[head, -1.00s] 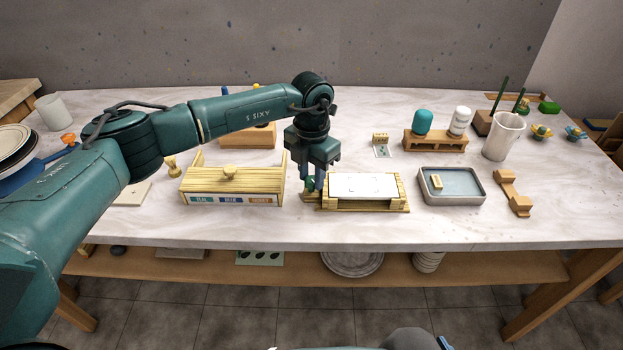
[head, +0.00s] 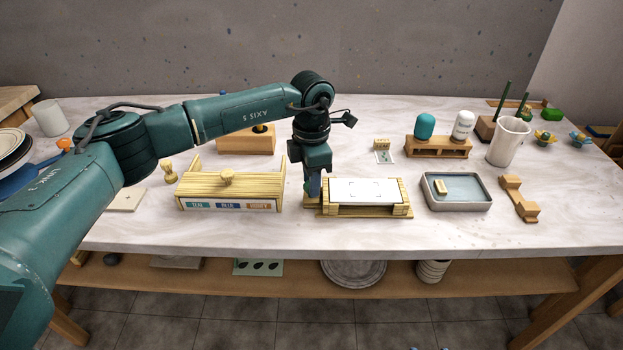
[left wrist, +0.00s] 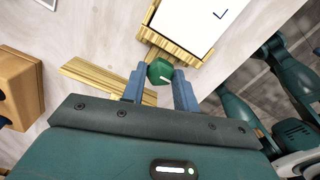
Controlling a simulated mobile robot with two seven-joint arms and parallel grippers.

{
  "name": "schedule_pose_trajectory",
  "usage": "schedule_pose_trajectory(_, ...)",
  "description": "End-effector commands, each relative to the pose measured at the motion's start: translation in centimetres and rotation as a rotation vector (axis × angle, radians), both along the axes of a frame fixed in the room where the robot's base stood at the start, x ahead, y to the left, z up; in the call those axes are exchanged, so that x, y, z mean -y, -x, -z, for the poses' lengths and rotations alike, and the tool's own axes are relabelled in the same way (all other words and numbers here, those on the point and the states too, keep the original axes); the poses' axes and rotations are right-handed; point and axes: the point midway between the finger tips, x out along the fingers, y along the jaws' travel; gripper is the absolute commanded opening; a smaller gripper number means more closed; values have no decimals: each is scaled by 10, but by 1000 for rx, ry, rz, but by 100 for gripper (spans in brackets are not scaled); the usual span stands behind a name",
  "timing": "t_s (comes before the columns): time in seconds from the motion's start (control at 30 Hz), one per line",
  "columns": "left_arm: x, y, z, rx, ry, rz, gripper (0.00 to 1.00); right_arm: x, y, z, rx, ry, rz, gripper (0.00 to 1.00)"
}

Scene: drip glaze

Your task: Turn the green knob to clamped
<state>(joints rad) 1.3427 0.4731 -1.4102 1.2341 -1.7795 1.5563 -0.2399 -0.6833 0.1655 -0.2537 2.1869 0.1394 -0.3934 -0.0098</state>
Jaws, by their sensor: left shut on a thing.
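The green knob (left wrist: 160,71) shows in the left wrist view, at the near end of a wooden frame (left wrist: 172,42) that holds a white sheet (left wrist: 188,20). A pale mark is on the knob. My left gripper (left wrist: 160,84) has its blue fingers on either side of the knob and is shut on it. In the head view my left gripper (head: 312,190) points down at the left end of the frame (head: 366,211), and its fingers hide the knob there. The white sheet (head: 364,190) lies flat on the frame. My right gripper is not in view.
A slatted wooden box (head: 228,190) with coloured labels stands close left of the gripper. A grey tray (head: 456,206) lies to the right of the frame. A bottle rack (head: 437,148) and a white cup (head: 507,142) stand farther back. The front table strip is clear.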

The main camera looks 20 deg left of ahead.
Motion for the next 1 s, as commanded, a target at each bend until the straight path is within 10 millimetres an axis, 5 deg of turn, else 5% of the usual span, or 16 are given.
schedule_pose_trajectory(0.37, 1, -1, -2, 6, 2, 7, 7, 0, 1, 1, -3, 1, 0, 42)
schedule_pose_trajectory(0.4, 1, -1, -2, 6, 2, 7, 31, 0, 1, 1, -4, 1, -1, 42)
schedule_pose_trajectory(0.5, 0, -1, -2, 6, 1, 7, 39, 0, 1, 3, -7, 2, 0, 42)
schedule_pose_trajectory(0.77, 0, -1, -3, 3, 1, 6, 39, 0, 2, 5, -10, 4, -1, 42)
schedule_pose_trajectory(1.0, 0, -2, -37, 8, 2, 6, 39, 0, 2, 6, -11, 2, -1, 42)
